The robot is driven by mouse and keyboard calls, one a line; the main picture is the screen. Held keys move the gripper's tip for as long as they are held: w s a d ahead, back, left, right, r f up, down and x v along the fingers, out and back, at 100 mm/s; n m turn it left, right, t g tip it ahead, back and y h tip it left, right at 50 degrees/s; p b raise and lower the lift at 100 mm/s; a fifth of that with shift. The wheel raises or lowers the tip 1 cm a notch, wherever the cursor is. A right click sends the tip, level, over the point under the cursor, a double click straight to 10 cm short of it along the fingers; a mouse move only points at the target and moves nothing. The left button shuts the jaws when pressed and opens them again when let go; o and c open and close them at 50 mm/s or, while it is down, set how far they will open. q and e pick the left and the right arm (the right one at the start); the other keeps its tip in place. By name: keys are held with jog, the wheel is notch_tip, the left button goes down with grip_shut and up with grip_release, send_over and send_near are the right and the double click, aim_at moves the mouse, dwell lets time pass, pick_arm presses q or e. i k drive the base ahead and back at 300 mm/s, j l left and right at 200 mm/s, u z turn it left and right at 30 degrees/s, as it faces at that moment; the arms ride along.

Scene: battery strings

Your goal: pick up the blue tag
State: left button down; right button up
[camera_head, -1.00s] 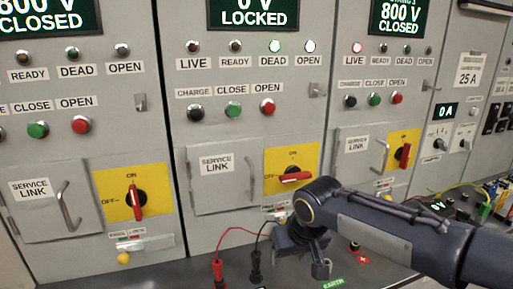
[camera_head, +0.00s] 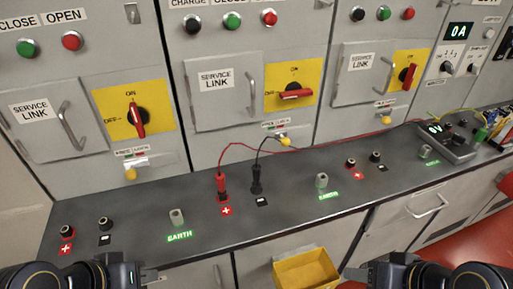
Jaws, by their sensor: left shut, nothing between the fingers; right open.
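I cannot make out a blue tag for certain in this view. My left gripper (camera_head: 143,279) is at the bottom left edge, shut and empty, in front of the bench's front edge. My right gripper (camera_head: 352,276) is at the bottom edge, right of centre, open and holding nothing visible. Both grippers are partly cut off by the picture's lower edge.
A dark bench (camera_head: 290,200) runs below grey cabinets. Red (camera_head: 221,187) and black (camera_head: 256,182) plugs with cables stand on it, among sockets and posts. A meter (camera_head: 445,138) and coloured leads are at right. A yellow bin (camera_head: 306,274) is below the front edge.

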aim_at(489, 121)
jog(key=l+z, duration=0.15)
jog(key=z, duration=1.25)
